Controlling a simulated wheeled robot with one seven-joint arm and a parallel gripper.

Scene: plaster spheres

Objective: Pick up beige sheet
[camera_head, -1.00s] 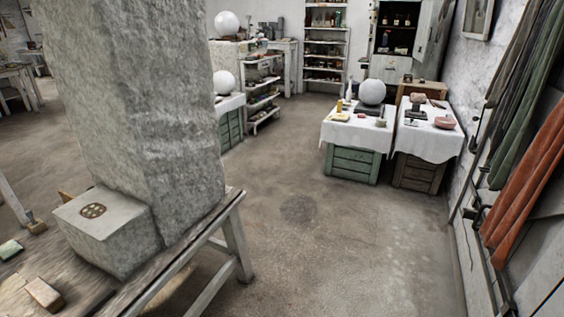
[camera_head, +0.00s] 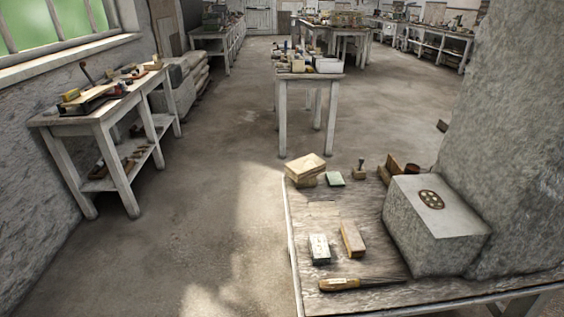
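My gripper is not in view. I cannot pick out a beige sheet for certain. A thin, flat tan patch (camera_head: 322,210) on the near workbench may be a sheet, but it blends with the wood.
The near workbench (camera_head: 375,294) carries a large rough stone block (camera_head: 520,150), a smaller cut stone (camera_head: 436,235) and a wooden-handled tool (camera_head: 345,284). A side table (camera_head: 90,125) stands along the left wall. Another table (camera_head: 310,76) stands behind. The floor (camera_head: 215,200) between is clear.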

